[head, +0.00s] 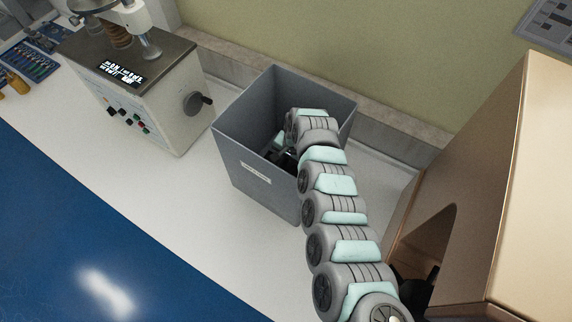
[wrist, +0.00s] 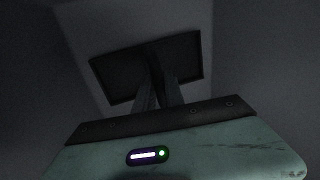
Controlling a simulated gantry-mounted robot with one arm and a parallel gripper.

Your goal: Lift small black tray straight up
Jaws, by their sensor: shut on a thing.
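The small black tray (wrist: 118,72) shows in the wrist view as a dark rectangle with a raised rim, slightly tilted in the picture. Around it is the pale floor of a deep grey bin. My gripper (wrist: 157,78) is shut on the near-middle part of the tray, its fingers reaching over it. In the head view my arm reaches down into the grey bin (head: 240,165), and the tray is mostly hidden by the arm and the bin walls. I cannot tell how far the tray is from the bin floor.
The bin's walls stand close around my gripper on all sides. A hardness tester (head: 165,90) with a side knob stands left of the bin. A tan machine housing (head: 500,190) stands at the right. The white bench (head: 200,210) is clear in front of the bin.

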